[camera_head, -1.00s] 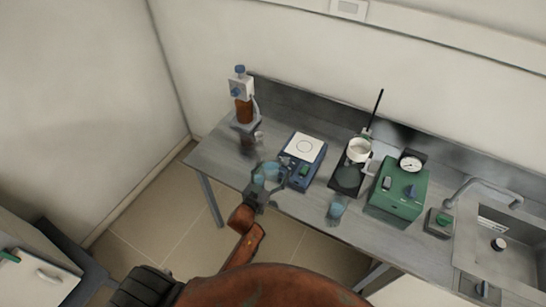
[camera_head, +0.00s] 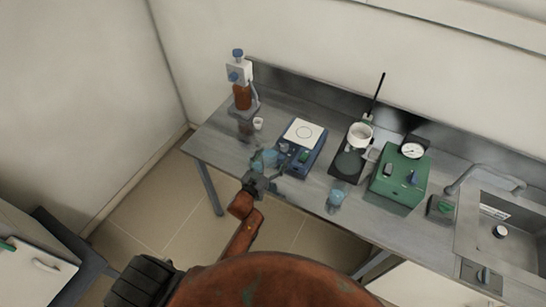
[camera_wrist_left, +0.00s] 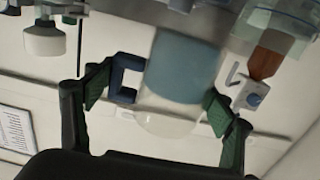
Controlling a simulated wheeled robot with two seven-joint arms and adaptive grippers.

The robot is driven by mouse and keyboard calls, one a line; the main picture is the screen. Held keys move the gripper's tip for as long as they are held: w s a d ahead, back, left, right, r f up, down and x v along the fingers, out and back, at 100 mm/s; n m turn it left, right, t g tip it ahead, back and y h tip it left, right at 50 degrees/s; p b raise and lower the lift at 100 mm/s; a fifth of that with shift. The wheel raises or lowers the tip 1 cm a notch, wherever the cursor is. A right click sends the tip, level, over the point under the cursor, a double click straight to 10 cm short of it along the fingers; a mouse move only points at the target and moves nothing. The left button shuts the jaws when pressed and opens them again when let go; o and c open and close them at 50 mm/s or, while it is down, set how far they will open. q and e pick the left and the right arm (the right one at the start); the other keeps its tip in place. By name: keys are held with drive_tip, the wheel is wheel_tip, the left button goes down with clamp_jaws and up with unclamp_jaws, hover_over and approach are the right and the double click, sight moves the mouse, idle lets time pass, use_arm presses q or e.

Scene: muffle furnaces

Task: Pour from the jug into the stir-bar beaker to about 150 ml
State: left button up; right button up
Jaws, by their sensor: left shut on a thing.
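My left gripper (camera_head: 262,172) is shut on the jug (camera_head: 265,159), a clear vessel with blue liquid, at the table's front edge. In the left wrist view, the gripper's fingers (camera_wrist_left: 158,100) stand either side of the jug (camera_wrist_left: 182,70), with its dark blue handle on the left. That view looks upside down, with the liquid towards its top. A small vessel with blue contents (camera_head: 336,198) stands on the table to the right, apart from the jug. I cannot tell whether it is the stir-bar beaker. My right gripper is not in view.
A blue device with a white top (camera_head: 303,133) stands just right of the jug. A bottle with brown liquid (camera_head: 242,95) and a small white cup (camera_head: 258,123) are behind. A black-based stand (camera_head: 347,165), green box (camera_head: 399,180) and sink (camera_head: 500,230) are to the right.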

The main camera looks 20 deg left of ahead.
use_arm(q)
drive_tip(key=shift+d+r+n+p, duration=0.25)
drive_tip(key=shift+r+n+p, duration=0.1)
drive_tip(key=shift+r+n, duration=0.2)
drive_tip(key=shift+f, duration=0.15)
drive_tip(key=shift+n, duration=0.25)
drive_tip(key=shift+d+r+n+p, duration=0.1)
drive_tip(key=shift+r+n+p, duration=0.25)
drive_tip(key=shift+n+p, duration=0.5)
